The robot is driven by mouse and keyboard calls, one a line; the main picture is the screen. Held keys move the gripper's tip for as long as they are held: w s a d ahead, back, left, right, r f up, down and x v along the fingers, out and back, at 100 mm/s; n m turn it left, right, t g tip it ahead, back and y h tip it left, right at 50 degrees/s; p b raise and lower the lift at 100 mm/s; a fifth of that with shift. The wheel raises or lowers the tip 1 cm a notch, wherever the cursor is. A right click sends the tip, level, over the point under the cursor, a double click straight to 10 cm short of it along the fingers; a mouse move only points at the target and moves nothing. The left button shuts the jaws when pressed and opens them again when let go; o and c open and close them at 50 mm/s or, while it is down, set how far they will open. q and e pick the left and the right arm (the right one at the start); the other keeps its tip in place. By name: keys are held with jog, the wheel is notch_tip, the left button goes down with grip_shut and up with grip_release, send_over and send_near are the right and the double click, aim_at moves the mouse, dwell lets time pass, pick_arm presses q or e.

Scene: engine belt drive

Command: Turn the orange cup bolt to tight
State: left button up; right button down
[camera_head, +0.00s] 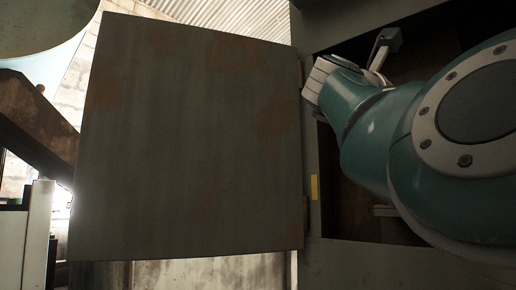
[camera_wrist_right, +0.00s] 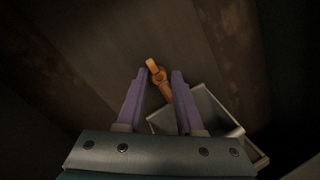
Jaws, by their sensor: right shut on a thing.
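The orange cup bolt (camera_wrist_right: 155,65) shows in the right wrist view, with a rounded end at the top and a narrow part running down to the right. My right gripper (camera_wrist_right: 159,76) has its two purple fingers on either side of the bolt and is shut on it. In the head view my right arm reaches into the open cabinet (camera_head: 313,215), and it hides the right gripper and the bolt there. My left gripper is in neither view.
A large, rust-stained cabinet door (camera_head: 190,140) stands open and fills the middle of the head view. In the right wrist view a grey angular frame (camera_wrist_right: 212,108) lies close to the right finger. The cabinet interior is dark and tight around my arm.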

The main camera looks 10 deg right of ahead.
jog(key=shift+w+f, duration=0.2)
jog(key=shift+f, duration=0.05)
jog(key=c, duration=0.9)
grip_release()
jog(key=shift+a, duration=0.1)
jog(key=shift+o, duration=1.1)
jog(key=shift+r, duration=0.1)
jog(key=b+v, duration=0.2)
jog(key=v, duration=0.8)
jog(key=shift+r, duration=0.15)
